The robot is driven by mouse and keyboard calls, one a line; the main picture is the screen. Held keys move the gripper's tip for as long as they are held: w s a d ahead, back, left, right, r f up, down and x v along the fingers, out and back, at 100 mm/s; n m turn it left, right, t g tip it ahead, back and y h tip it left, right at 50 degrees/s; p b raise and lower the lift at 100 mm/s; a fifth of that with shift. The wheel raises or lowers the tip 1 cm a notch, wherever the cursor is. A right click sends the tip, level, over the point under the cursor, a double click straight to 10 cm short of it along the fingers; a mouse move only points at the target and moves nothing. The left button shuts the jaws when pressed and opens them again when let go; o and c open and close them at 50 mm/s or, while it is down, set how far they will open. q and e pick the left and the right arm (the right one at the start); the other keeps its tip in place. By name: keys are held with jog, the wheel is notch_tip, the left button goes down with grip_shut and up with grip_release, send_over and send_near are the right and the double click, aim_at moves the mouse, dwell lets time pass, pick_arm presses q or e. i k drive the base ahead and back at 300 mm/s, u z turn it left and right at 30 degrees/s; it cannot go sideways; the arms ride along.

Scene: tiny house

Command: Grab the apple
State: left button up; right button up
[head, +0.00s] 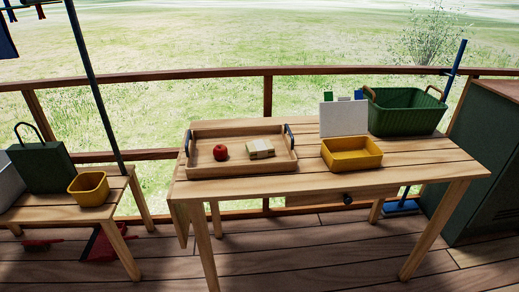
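A red apple (220,152) sits in a wooden tray (205,171) with dark handles, in the left part of the tray. The tray lies on the left half of a slatted wooden table (300,183). A pale, light-coloured block-like item (260,148) is in the tray, to the right of the apple and apart from it. Neither of my grippers shows in the head view.
A yellow bin (352,154), a white panel (343,118) and a green basket (405,112) stand on the table's right half. A smaller wooden table (60,212) at left holds a yellow bucket (89,188) and a green bag (41,166). A green cabinet (487,160) stands at right.

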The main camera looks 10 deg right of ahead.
aim_at(219, 151)
jog(key=u, duration=1.25)
jog(key=i, duration=0.7)
jog(key=z, duration=0.65)
